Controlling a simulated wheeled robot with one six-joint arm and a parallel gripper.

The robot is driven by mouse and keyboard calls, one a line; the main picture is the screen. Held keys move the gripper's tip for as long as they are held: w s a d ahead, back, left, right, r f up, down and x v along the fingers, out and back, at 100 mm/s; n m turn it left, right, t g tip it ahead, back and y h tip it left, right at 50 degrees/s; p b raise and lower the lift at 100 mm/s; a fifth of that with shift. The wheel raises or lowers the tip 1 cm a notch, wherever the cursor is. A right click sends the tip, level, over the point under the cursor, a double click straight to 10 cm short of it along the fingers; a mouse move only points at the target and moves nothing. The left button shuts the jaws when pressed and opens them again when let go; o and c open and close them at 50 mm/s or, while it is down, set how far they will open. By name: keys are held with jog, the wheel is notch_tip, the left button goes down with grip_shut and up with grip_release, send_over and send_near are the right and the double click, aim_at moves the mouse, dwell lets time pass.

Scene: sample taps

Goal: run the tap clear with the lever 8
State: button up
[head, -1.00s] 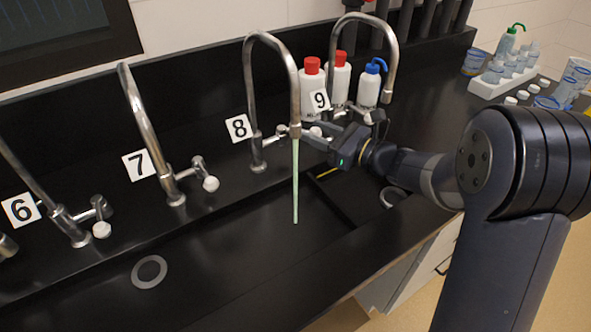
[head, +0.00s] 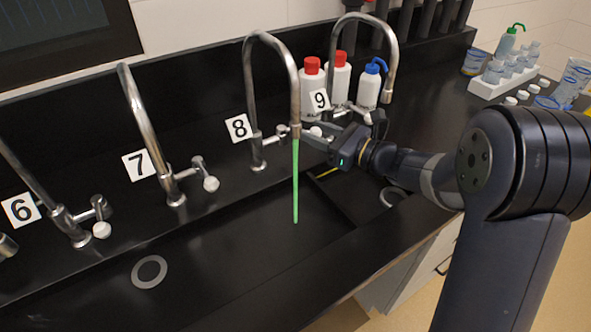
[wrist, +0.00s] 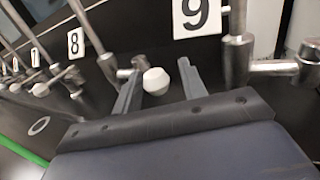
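Tap 8 (head: 258,100) has a tall curved metal spout next to its number sign (head: 239,128). A bright green stream (head: 295,185) runs from its nozzle into the black sink. My gripper (head: 317,135) is at the lever, to the right of the spout. In the wrist view the lever's white knob (wrist: 156,81) stands between the two spread fingers of my gripper (wrist: 158,85), close to the left finger, with a gap on the right. The spout and my gripper hide part of the lever in the head view.
Tap 7 (head: 140,115) and tap 6 (head: 35,185) stand to the left, tap 9 (head: 392,55) behind to the right. Red-capped bottles (head: 311,78) and a blue-capped bottle (head: 368,85) stand behind my gripper. The sink's left part is clear.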

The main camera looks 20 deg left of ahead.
jog(key=shift+s, duration=0.1)
jog(key=s+a+b, duration=0.2)
jog(key=s, duration=0.4)
jog(key=shift+v, duration=3.5)
jog(key=shift+w, duration=0.2)
jog(key=x, duration=0.7)
jog(key=shift+s, duration=0.15)
